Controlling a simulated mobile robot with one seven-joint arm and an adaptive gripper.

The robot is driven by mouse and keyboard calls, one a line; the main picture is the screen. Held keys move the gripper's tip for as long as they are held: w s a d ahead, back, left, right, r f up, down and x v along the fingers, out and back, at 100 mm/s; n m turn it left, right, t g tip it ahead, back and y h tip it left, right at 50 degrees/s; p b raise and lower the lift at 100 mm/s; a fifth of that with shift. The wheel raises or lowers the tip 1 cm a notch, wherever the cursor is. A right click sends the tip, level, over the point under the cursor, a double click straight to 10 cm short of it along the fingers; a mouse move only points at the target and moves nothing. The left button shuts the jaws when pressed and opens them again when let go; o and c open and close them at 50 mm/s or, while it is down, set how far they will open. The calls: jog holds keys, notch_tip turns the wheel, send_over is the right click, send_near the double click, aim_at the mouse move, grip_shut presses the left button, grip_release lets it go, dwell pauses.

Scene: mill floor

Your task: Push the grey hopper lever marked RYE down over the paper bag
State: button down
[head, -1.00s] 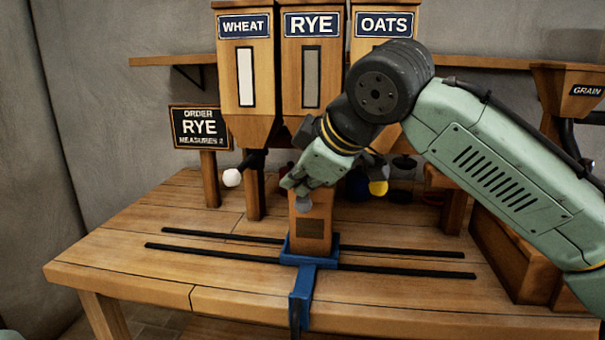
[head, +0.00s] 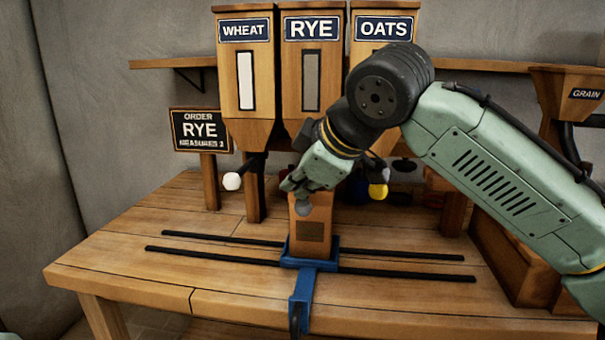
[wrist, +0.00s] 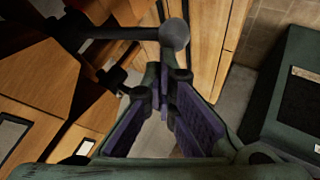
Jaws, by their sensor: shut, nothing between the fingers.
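The RYE hopper (head: 312,75) stands in the middle, between WHEAT and OATS. Its lever's grey knob (head: 304,207) shows just under my gripper (head: 298,190), in front of the brown paper bag (head: 318,238). The bag stands upright in a blue holder (head: 310,268) on dark rails. In the wrist view the grey knob (wrist: 174,34), on a dark rod, is right by the tips of my gripper (wrist: 168,75). The fingers are shut with nothing between them. I cannot tell whether they touch the knob. My arm hides the rod in the head view.
A white knob (head: 231,181) is at the left, and a yellow knob (head: 378,191) is close to the right of my gripper. An order board (head: 200,129) reads RYE. A wooden bin (head: 510,250) stands at the right. The table's front left (head: 140,275) is clear.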

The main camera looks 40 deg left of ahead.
jog(key=shift+r+p, duration=2.45)
jog(key=shift+r, duration=0.3)
notch_tip(320, 180, up, 5)
jog(key=p, duration=0.4)
jog(key=shift+p, duration=0.4)
